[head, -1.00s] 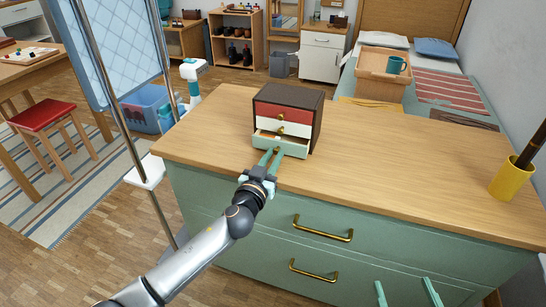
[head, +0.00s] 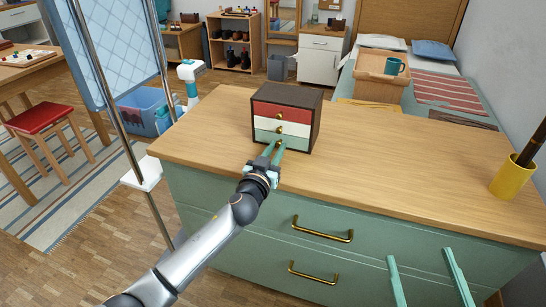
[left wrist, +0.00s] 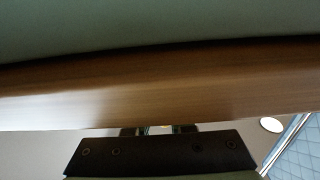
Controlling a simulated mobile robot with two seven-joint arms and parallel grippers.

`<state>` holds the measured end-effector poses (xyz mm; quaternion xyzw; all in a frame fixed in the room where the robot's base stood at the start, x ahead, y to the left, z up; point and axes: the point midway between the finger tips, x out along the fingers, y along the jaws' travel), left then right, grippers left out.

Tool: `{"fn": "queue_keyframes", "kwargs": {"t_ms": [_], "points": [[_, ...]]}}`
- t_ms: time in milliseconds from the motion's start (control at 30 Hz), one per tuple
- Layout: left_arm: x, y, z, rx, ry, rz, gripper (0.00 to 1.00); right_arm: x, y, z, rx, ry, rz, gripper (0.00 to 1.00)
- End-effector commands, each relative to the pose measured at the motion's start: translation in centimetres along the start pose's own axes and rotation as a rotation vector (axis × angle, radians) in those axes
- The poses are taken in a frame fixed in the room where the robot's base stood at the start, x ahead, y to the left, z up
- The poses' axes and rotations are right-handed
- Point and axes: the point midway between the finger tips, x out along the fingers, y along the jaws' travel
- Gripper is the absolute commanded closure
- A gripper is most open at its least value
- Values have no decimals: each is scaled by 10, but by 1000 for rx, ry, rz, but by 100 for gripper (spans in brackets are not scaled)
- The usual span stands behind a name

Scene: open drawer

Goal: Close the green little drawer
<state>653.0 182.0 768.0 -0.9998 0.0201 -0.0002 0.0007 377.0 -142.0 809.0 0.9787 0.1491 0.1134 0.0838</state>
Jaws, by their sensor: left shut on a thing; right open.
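A small dark brown drawer box (head: 318,122) stands on the wooden dresser top (head: 400,170). It has a red, a white and a green drawer stacked from top to bottom, with brass knobs. The green little drawer (head: 298,145) is the lowest, and its front looks about flush with the fronts above. My left gripper (head: 279,146) is shut on the green drawer's knob, which the fingers mostly hide. My right gripper (head: 419,256) is open and empty, low in front of the dresser. The left wrist view shows mostly a blurred wooden edge (left wrist: 150,92), with the drawer not recognisable.
The large green dresser has brass handles (head: 322,233) on its front. A yellow cup (head: 511,180) holding a dark stick stands at the right end of the top. The top around the drawer box is clear. A metal-framed blue panel (head: 100,50) stands at the left.

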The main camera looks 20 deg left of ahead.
Motion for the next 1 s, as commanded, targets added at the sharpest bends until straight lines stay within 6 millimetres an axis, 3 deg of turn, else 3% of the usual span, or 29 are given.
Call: {"fn": "queue_keyframes", "kwargs": {"t_ms": [367,400,633,1000], "points": [[4,-1,-1,-1,0,-1,100,1,1,-9,-10,34,1,0],[4,0,-1,-1,0,-1,76,1,1,-9,-9,34,1,0],[3,0,-1,-1,0,0,50,1,1,-8,-9,33,1,0],[-2,0,0,-2,-2,1,49,1,1,-8,-6,25,1,0]]}}
